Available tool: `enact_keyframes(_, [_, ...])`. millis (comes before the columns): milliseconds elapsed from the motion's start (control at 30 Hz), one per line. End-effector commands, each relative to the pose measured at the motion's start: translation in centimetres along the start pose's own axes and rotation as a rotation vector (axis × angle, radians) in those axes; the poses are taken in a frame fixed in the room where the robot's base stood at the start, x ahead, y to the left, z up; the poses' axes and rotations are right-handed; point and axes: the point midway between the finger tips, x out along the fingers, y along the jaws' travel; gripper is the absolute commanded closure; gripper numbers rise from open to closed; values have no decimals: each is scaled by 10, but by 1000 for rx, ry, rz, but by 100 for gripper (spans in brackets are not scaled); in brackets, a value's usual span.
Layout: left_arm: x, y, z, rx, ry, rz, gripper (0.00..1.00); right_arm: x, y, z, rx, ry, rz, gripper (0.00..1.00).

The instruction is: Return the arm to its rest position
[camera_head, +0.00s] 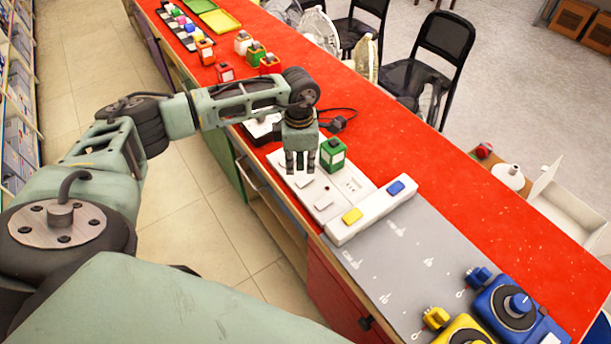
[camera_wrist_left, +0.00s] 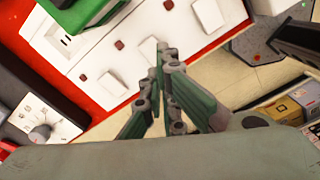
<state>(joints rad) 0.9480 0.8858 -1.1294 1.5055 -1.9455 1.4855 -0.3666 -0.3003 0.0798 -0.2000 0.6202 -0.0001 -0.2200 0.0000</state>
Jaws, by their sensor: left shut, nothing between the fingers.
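My left arm (camera_head: 160,125) reaches in from the left over the red counter. Its gripper (camera_head: 300,172) points down just above the white socket panel (camera_head: 352,183), left of a small green block (camera_head: 333,154) with a white label. In the left wrist view the gripper (camera_wrist_left: 160,62) has its fingertips together, with nothing between them, in front of the panel's switches (camera_wrist_left: 208,14). Whether the fingertips touch the panel is unclear. My right gripper is out of view.
Yellow and blue devices (camera_head: 512,305) stand at the lower right. Coloured blocks and trays (camera_head: 219,21) stand at the far end. Black chairs (camera_head: 440,50) line the right side.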

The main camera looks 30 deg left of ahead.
Motion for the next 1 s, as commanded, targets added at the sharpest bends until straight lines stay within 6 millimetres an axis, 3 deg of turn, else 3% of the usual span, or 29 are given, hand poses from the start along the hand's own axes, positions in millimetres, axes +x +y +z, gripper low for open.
enact_keyframes(233, [-20, 0, 0, 0, -1, 0, 100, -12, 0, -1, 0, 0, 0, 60])
enact_keyframes(767, [-20, 0, 1, 0, -2, -1, 100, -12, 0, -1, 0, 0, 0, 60])
enact_keyframes(867, [-17, -9, 12, 8, -37, -19, 100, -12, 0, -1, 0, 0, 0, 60])
enact_keyframes(1000, [-9, -52, 62, 24, -206, -104, 100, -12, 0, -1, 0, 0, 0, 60])
